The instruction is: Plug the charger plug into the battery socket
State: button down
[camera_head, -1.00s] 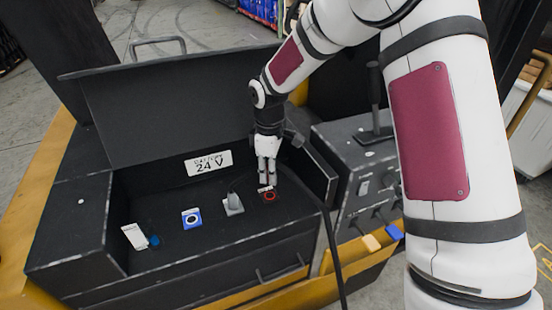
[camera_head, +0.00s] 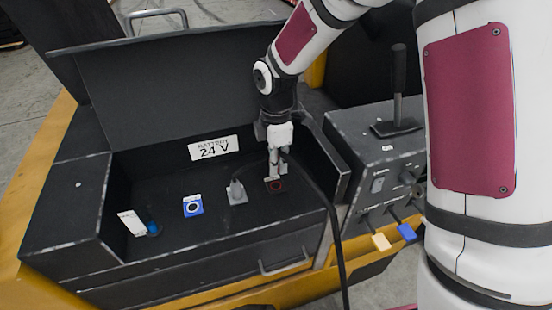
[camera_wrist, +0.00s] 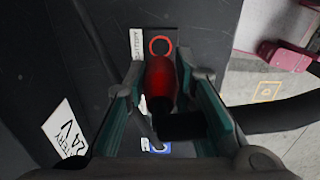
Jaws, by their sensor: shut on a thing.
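My gripper (camera_wrist: 160,84) is shut on the charger plug (camera_wrist: 159,72), a red body with a thick black cable leading off to the right. In the head view my gripper (camera_head: 275,164) points down just over the red-ringed socket (camera_head: 276,186), and its fingers mostly hide the plug. In the wrist view the red-ringed socket (camera_wrist: 161,46) shows just beyond the plug's tip, with a small white label beside it. I cannot tell whether plug and socket touch. A blue socket (camera_head: 193,206) sits further left in the box; it also shows in the wrist view (camera_wrist: 158,147).
The black battery box (camera_head: 75,235) has its lid (camera_head: 185,95) raised behind, and a 24 V sign (camera_head: 214,148) inside. A grey connector (camera_head: 237,192) stands close left of my gripper. A control panel (camera_head: 372,165) with a lever is at the right. The cable hangs over the box front.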

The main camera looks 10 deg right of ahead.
aim_at(276, 186)
jog(key=shift+f+b, duration=0.7)
jog(key=shift+f, duration=1.95)
jog(key=shift+f, duration=0.55)
dwell(0.5)
jog(key=c, duration=1.3)
grip_release()
notch_tip(276, 186, up, 12)
jog(key=shift+d, duration=0.1)
